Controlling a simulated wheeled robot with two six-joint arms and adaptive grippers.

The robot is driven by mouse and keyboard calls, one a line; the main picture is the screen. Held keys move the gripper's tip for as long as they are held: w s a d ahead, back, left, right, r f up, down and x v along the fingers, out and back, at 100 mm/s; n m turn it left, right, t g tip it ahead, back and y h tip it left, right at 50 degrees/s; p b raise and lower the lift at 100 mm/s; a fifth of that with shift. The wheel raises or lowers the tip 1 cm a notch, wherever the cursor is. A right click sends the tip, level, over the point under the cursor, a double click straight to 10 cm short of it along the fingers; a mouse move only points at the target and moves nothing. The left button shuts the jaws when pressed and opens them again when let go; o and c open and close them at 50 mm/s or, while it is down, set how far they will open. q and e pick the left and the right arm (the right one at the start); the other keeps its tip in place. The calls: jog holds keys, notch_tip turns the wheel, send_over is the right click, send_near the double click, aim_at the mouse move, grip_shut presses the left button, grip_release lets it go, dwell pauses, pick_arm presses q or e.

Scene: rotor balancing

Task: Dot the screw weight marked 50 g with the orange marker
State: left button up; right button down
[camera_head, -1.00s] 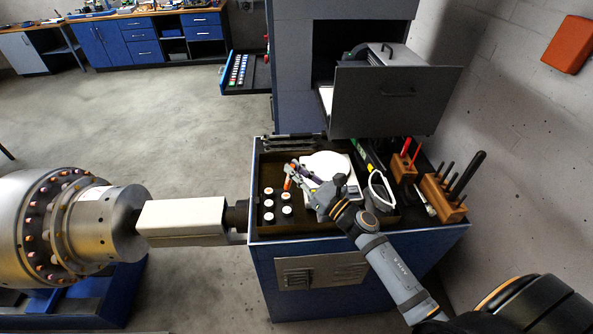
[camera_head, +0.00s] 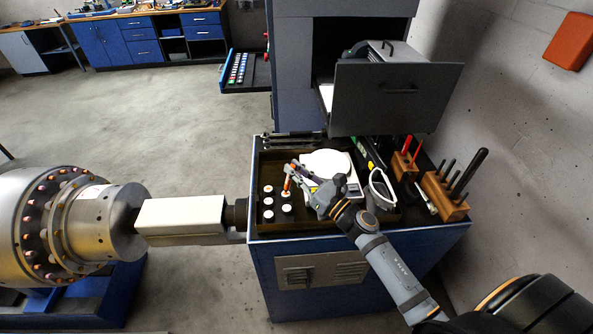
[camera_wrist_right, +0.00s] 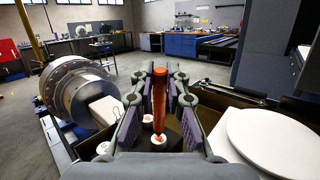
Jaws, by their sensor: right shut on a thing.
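My right gripper (camera_head: 291,180) is shut on the orange marker (camera_wrist_right: 159,98), which points tip down. In the head view the marker (camera_head: 287,184) stands nearly upright over the back right screw weight (camera_head: 285,194). In the right wrist view that weight (camera_wrist_right: 158,142) is a small pale disc right under the tip, with orange showing on its top. I cannot tell whether the tip touches it. Other pale screw weights, such as the back left one (camera_head: 268,189) and the front right one (camera_head: 286,209), stand close by. Their gram markings are too small to read. My left gripper is not in view.
The weights stand in a dark tray (camera_head: 307,226) on the blue cabinet. Safety glasses (camera_head: 381,190) and wooden tool holders (camera_head: 443,197) are to the right. The rotor (camera_head: 60,220) is at the left.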

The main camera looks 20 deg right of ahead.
jog(key=shift+f+b, duration=0.45)
jog(key=shift+b, duration=0.05)
dwell(1.4)
jog(key=shift+r, duration=0.15)
notch_tip(320, 180, up, 7)
jog(key=p, duration=0.6)
dwell(0.4)
